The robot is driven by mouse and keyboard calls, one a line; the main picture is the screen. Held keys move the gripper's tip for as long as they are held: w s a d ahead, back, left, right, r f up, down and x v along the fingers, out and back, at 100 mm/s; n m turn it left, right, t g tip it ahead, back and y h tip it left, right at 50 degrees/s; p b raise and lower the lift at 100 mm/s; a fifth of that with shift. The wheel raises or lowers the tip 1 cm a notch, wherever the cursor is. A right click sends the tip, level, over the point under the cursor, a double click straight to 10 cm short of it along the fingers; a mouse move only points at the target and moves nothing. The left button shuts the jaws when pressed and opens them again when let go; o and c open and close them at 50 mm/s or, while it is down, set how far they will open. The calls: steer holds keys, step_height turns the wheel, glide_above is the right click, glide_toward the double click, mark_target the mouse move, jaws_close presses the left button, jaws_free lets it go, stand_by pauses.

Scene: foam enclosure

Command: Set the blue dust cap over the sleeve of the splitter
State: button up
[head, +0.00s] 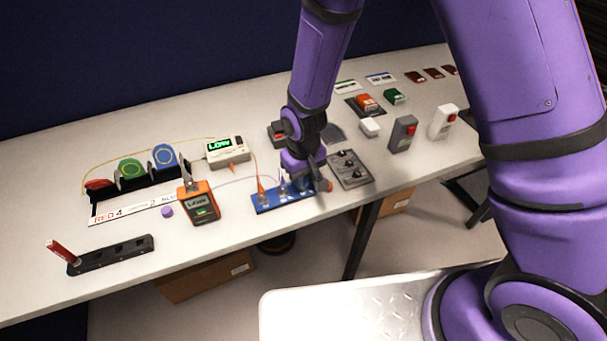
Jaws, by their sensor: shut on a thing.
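The splitter looks to be the long blue block (270,206) near the front edge of the table. Upright fittings stand on it, with an orange cable and a purple cable running to them. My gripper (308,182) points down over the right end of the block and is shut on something. The fingers and wrist hide what is held and the part of the block beneath. I cannot make out the blue dust cap, or whether anything held touches a sleeve.
A purple cap (167,211) lies loose on the table. Left of the block stand an orange meter (201,204), a white meter reading LOW (227,151) and a spool rack (140,183). A grey panel with knobs (350,169) lies close on the right.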

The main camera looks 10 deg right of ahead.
steer(key=shift+f, duration=0.3)
steer(key=o, duration=1)
steer(key=shift+c, duration=0.2)
step_height(320, 180, up, 11)
steer(key=shift+f, duration=0.1)
